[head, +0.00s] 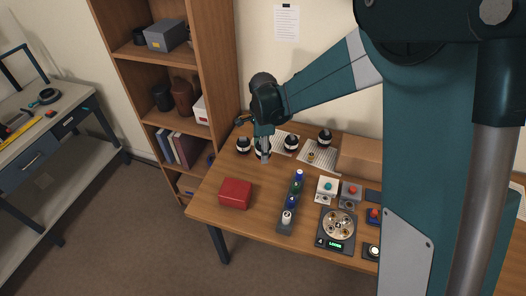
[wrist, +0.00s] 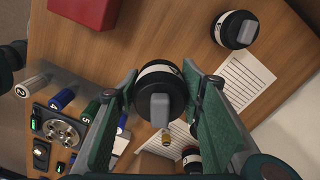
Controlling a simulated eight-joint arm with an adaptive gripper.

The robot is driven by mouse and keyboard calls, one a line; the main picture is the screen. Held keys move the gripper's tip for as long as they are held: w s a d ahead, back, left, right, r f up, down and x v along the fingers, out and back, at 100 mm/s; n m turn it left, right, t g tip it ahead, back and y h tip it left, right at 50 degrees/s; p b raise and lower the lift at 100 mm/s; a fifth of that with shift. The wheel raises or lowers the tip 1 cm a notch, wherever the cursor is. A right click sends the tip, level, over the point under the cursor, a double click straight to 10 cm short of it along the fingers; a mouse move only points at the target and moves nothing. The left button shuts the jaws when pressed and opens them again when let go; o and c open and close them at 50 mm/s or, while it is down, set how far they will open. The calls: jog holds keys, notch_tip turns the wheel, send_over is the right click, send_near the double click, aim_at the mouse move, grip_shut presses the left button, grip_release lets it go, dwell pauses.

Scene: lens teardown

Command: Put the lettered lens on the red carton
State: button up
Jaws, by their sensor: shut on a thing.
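My gripper (head: 263,157) is low over the desk near its back left. In the wrist view my gripper's two green fingers (wrist: 160,88) are shut on a dark round lens (wrist: 157,74) with a white band and a grey ridge on top. Marks on its band are too small to read, so I cannot tell if it is the lettered one. Another banded lens (wrist: 235,29) stands apart, with a dark mark on its band; it also shows left of my gripper in the head view (head: 243,146). The red carton (head: 235,193) lies at the desk's front left, its top bare.
Two more dark lenses (head: 291,142) (head: 325,138) stand at the back by paper sheets (head: 320,156). Desk between my gripper and the carton is clear.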

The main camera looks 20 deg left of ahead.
jog(key=s+a+r+n+p, duration=0.1)
jog(key=s+a+r+p, duration=0.2)
jog(key=s, duration=0.5)
jog(key=s+a+r+n+p, duration=0.2)
jog(key=s+a+r, duration=0.1)
jog(key=s, duration=0.5)
jog(key=shift+r+p, duration=0.4)
jog(key=shift+r, duration=0.25)
jog(key=shift+f, duration=0.1)
send_over(235, 189)
jog(key=shift+a+f, duration=0.1)
jog(key=shift+f, duration=2.7)
jog(key=shift+f, duration=0.1)
jog(key=shift+f, duration=2)
jog(key=shift+f+b, duration=0.4)
jog(key=shift+b, duration=0.2)
